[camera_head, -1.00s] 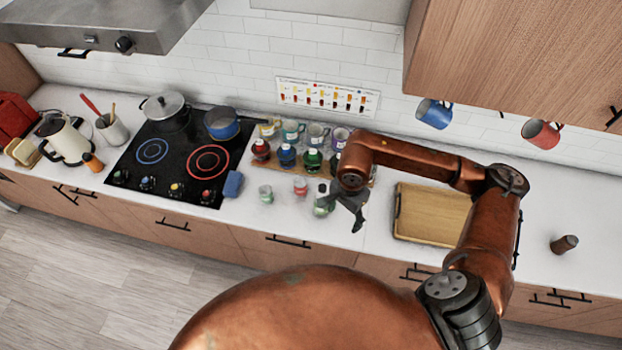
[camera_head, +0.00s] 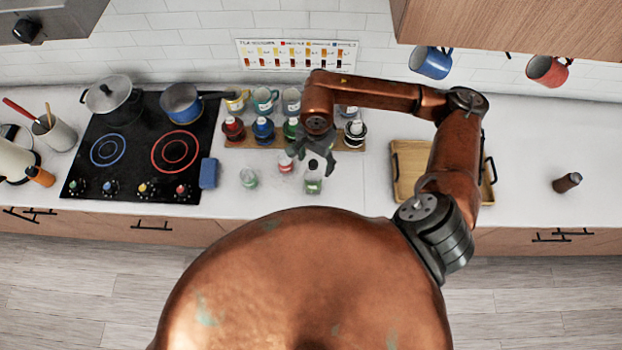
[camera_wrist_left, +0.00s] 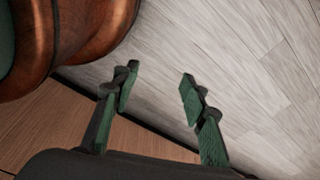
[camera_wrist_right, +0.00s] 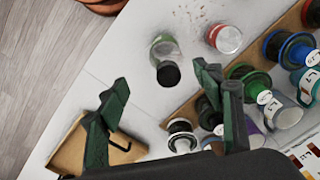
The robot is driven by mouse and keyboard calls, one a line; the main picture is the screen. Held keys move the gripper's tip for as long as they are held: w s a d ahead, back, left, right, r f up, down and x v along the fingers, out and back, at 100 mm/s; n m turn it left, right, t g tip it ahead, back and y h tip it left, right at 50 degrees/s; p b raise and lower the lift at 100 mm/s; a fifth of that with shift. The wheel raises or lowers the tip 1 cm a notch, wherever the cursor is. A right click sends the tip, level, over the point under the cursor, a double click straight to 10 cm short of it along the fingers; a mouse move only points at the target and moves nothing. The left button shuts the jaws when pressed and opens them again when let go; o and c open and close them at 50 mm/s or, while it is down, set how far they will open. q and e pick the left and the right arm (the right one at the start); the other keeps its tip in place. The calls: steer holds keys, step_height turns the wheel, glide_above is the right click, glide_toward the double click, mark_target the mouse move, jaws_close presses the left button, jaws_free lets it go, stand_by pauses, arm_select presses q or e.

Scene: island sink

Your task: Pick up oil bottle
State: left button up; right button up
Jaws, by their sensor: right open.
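A small clear bottle with a dark cap and greenish contents, which looks like the oil bottle (camera_head: 313,186), stands on the white counter. In the right wrist view the bottle (camera_wrist_right: 163,49) shows its black cap towards the camera, ahead of the gap between my fingers. My right gripper (camera_head: 312,161) is open and empty, just above and behind the bottle, fingers pointing down. It also shows in the right wrist view (camera_wrist_right: 161,77). Whether a finger touches the bottle cannot be told. My left gripper (camera_wrist_left: 158,74) is open and empty over the wooden floor, outside the head view.
A red jar (camera_head: 285,164) and a small glass jar (camera_head: 249,178) stand left of the bottle. Behind is a wooden rack (camera_head: 240,142) with several coloured bottles, with mugs behind. A wooden tray (camera_head: 408,178) lies right, a stove (camera_head: 130,175) left. The counter's front edge is close.

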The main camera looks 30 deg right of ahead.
mark_target(314, 163)
steer(key=f+b, duration=0.1)
steer(key=w+f+b, duration=0.1)
steer(key=f, duration=0.1)
steer(key=shift+f, duration=0.25)
steer(key=shift+s+f, duration=0.3)
steer(key=shift+f, duration=0.6)
steer(key=f+p, duration=0.2)
steer(key=f, duration=0.1)
steer(key=f+p, duration=0.1)
steer(key=f, duration=0.1)
steer(key=shift+w, duration=0.35)
arm_select(q)
steer(key=shift+s+a, duration=0.1)
steer(key=shift+s, duration=0.5)
arm_select(e)
steer(key=shift+f, duration=0.35)
steer(key=shift+c, duration=0.4)
arm_select(q)
steer(key=shift+s, duration=0.1)
arm_select(e)
steer(key=c, duration=1.5)
steer(key=shift+w+r, duration=0.1)
steer(key=shift+c, duration=0.2)
